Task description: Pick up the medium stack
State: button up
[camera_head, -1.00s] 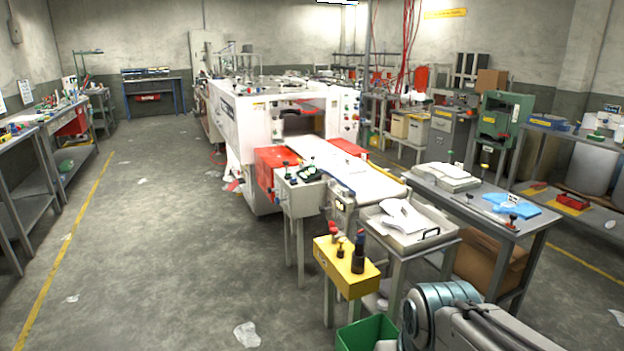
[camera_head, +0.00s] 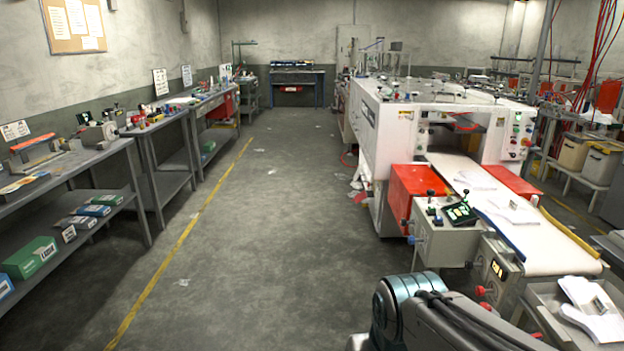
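I cannot tell which item is the medium stack. White folded pieces (camera_head: 592,312), perhaps a stack of gloves or film, lie in a grey metal tray (camera_head: 540,296) at the lower right, cut by the picture's edge. A few white flat pieces (camera_head: 512,209) lie on the white conveyor belt (camera_head: 548,252) of the machine. My arm shows at the bottom right of centre, in front of the machine. Its gripper is outside the picture, so its fingers and anything in them are hidden.
The white machine (camera_head: 385,140) with red boxes and a control box (camera_head: 442,240) fills the right. Workbenches (camera_head: 62,172) with tools and boxes line the left wall.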

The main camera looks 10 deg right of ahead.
aim_at(512, 212)
jog(key=u, duration=0.1)
jog(key=i, duration=1.6)
jog(key=z, duration=0.4)
jog(key=i, duration=1.25)
jog(key=z, duration=1.95)
jog(key=i, duration=0.8)
jog(key=z, duration=0.65)
